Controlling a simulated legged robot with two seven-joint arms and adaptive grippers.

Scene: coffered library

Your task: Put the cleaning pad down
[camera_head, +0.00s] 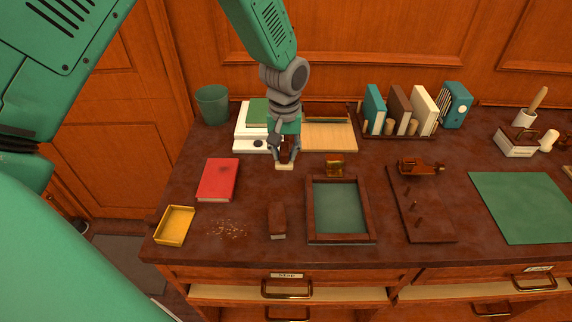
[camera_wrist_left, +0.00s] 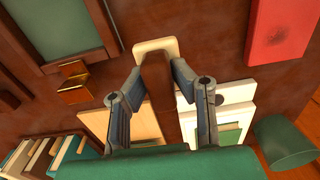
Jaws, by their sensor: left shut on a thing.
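The cleaning pad (camera_head: 285,167) has a cream base and a dark brown grip. My left gripper (camera_head: 284,147) is shut on the brown grip, with the cream base below the fingers. In the left wrist view, the pad (camera_wrist_left: 152,46) shows beyond the two fingers (camera_wrist_left: 157,83), which press on both sides of the grip. The pad is over or on the dark desk top (camera_head: 256,180), behind the framed green panel; I cannot tell whether it touches. My right gripper is in neither view.
Near it are a red book (camera_head: 218,179), a small brass piece (camera_head: 335,166), the framed green panel (camera_head: 340,205), a brown block (camera_head: 278,219), crumbs (camera_head: 227,229) and a yellow tray (camera_head: 175,225). Books (camera_head: 400,110) stand behind. Bare desk lies between the red book and the frame.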

